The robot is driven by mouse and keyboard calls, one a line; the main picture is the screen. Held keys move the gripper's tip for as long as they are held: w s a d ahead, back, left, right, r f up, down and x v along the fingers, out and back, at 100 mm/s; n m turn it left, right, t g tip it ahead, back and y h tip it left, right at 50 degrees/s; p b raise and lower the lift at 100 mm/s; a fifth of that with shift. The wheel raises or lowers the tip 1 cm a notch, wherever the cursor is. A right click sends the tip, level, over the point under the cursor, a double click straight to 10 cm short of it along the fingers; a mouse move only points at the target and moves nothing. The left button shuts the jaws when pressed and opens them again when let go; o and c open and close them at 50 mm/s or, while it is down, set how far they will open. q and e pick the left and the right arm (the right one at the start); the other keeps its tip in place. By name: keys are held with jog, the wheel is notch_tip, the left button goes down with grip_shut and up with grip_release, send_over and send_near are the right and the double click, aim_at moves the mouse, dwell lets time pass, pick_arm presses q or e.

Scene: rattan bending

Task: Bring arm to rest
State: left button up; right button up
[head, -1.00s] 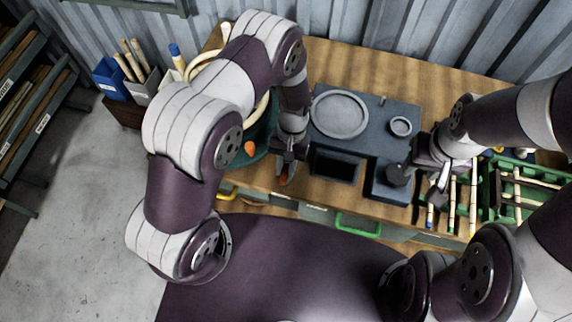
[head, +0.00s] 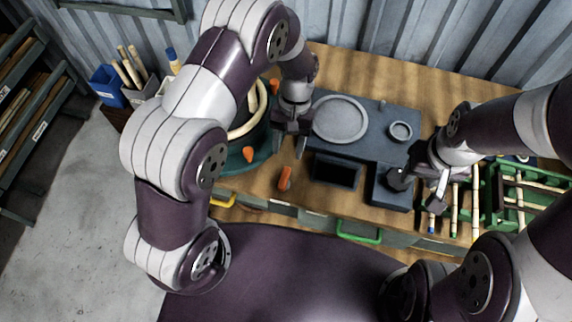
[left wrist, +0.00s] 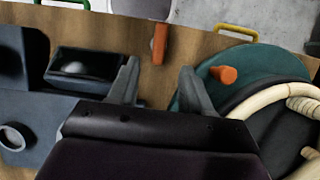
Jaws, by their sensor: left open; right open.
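My left gripper (head: 290,142) is open and empty above the table, between the green round base and the dark grey fixture plate. Its two fingers also show apart in the left wrist view (left wrist: 158,85), with nothing between them. An orange piece (head: 285,178) lies on the table in front of it, and it also shows in the left wrist view (left wrist: 159,44). My right gripper (head: 418,182) is over the right end of the fixture plate, beside a dark round knob (head: 399,178). Its fingertips are partly hard to make out against the dark parts.
The grey fixture plate (head: 362,117) carries a round disc and a small ring. The green base (head: 232,160) with bent rattan (head: 250,122) stands left of my left gripper. A green rack (head: 525,195) with several sticks is at right. Bare wood (head: 400,75) lies behind the plate.

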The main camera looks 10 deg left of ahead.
pick_arm(q)
jog(key=p+v, duration=0.2)
jog(key=v, duration=0.1)
jog(key=shift+w+r, duration=0.2)
jog(key=shift+r, duration=0.1)
